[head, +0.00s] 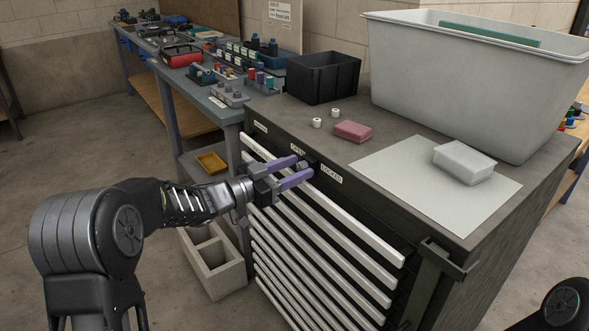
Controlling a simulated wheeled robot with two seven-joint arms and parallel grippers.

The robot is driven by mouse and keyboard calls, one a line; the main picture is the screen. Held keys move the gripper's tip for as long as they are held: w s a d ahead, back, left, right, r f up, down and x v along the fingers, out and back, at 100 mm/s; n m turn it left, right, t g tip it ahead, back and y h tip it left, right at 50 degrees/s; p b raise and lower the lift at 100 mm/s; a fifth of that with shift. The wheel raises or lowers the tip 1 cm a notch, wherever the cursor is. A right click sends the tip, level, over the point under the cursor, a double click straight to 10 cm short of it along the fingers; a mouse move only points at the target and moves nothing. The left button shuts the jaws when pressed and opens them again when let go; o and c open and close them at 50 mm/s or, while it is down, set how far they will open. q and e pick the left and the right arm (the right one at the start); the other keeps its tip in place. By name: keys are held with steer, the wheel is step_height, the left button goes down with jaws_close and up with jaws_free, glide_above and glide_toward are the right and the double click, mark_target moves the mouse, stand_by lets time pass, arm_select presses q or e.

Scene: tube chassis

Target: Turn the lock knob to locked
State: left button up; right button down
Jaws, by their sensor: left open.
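The lock knob (310,161) is a small dark part on the top front edge of the dark drawer cabinet (400,215). It sits between a label reading OPEN (298,148) and a label reading LOCKED (331,174). My left gripper (304,167) reaches in from the left with its two purple fingers apart. The fingertips are at the knob, which is partly hidden behind them. I cannot tell whether they touch it, or which way the knob points. My right gripper is out of view.
On the cabinet top are a black bin (322,78), a large grey tub (470,80), a pink block (353,131), a white block (464,160) on a pale sheet (430,190), and two small white cylinders. White drawer fronts (320,265) lie below the gripper. A cluttered workbench stands behind.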

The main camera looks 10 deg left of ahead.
arm_select(q)
steer(key=shift+c, duration=0.6)
jaws_close()
